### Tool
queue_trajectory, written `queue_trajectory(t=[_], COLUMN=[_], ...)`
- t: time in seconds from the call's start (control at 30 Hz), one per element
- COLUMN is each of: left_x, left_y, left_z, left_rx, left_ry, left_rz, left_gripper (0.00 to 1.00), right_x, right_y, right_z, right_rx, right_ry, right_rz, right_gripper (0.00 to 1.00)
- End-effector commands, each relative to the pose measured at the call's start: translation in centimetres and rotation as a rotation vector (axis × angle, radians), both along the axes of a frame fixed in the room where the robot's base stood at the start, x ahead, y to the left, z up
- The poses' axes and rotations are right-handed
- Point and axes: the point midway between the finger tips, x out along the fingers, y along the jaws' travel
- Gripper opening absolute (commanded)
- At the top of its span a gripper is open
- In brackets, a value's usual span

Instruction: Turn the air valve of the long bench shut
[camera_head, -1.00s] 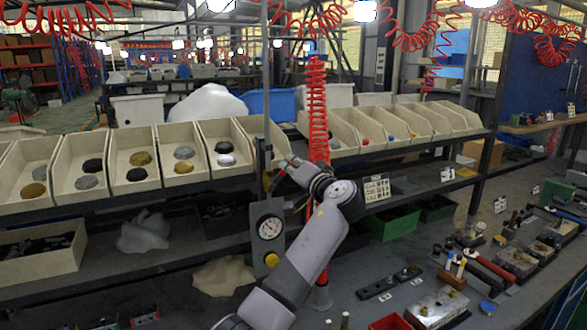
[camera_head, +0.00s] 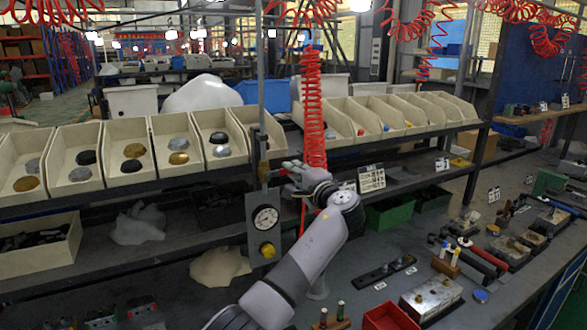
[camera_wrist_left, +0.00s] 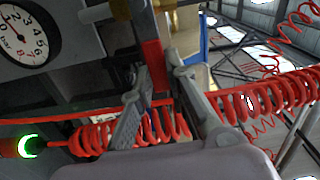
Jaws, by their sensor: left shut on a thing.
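My left gripper (camera_head: 284,172) is at the upright post of the long bench, just above the grey panel with the round gauge (camera_head: 265,217). In the left wrist view its two fingers (camera_wrist_left: 158,90) close around a flat red lever (camera_wrist_left: 154,62), which I take as the handle of the air valve. Brass fittings (camera_wrist_left: 122,9) show just above the lever. The valve body is mostly hidden by the fingers and the frame edge. The gauge also shows at the upper left of the wrist view (camera_wrist_left: 25,36). My right gripper is not in view.
A red coiled hose (camera_head: 313,105) hangs close beside the gripper and runs behind the fingers in the wrist view. A yellow knob (camera_head: 267,250) sits below the gauge. Cream bins (camera_head: 175,142) line the shelf on both sides of the post. A green bin (camera_head: 390,214) stands right of my arm.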

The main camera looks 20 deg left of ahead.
Motion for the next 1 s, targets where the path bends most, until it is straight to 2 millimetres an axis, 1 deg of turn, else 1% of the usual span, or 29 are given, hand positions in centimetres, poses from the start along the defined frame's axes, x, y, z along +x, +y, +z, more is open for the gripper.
queue_trajectory(t=[0.6, 0.63, 0.93, 1.0], left_x=[0.02, 0.02, 0.0, 0.0], left_y=[-0.14, -0.14, -0.07, -0.06], left_z=[-0.42, -0.43, -0.38, -0.36], left_rx=[0.034, 0.034, 0.031, 0.031], left_ry=[0.034, 0.034, 0.033, 0.031], left_rz=[-0.003, -0.003, -0.001, -0.001], left_gripper=[0.0, 0.15, 0.35, 0.35], right_x=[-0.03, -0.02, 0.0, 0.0], right_y=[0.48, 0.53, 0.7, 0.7], right_z=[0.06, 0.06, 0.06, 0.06], right_rx=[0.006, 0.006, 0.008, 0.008], right_ry=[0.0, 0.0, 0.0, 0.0], right_rz=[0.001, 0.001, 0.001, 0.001], right_gripper=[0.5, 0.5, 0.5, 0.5])
